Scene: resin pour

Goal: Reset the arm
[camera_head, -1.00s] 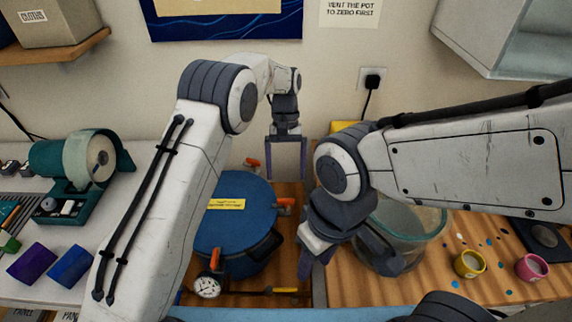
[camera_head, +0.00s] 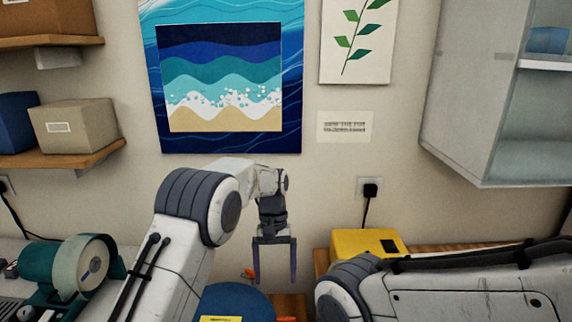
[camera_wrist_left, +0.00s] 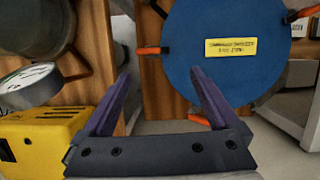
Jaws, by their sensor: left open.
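My left arm (camera_head: 190,215) comes in from the lower left in the head view and bends over towards the wall. My left gripper (camera_head: 274,278) hangs fingers down, open and empty, above the back of the bench. In the left wrist view its two purple fingers (camera_wrist_left: 160,74) are spread with nothing between them. My right arm (camera_head: 470,290) lies across the lower right of the head view. Its gripper is below the picture edge and hidden.
The blue pot lid (camera_head: 235,302) with a yellow label and orange clamps is near my left gripper. A yellow box (camera_head: 368,243) stands by the wall. A green machine (camera_head: 75,270) is at left; a wall cabinet (camera_head: 490,110) hangs upper right.

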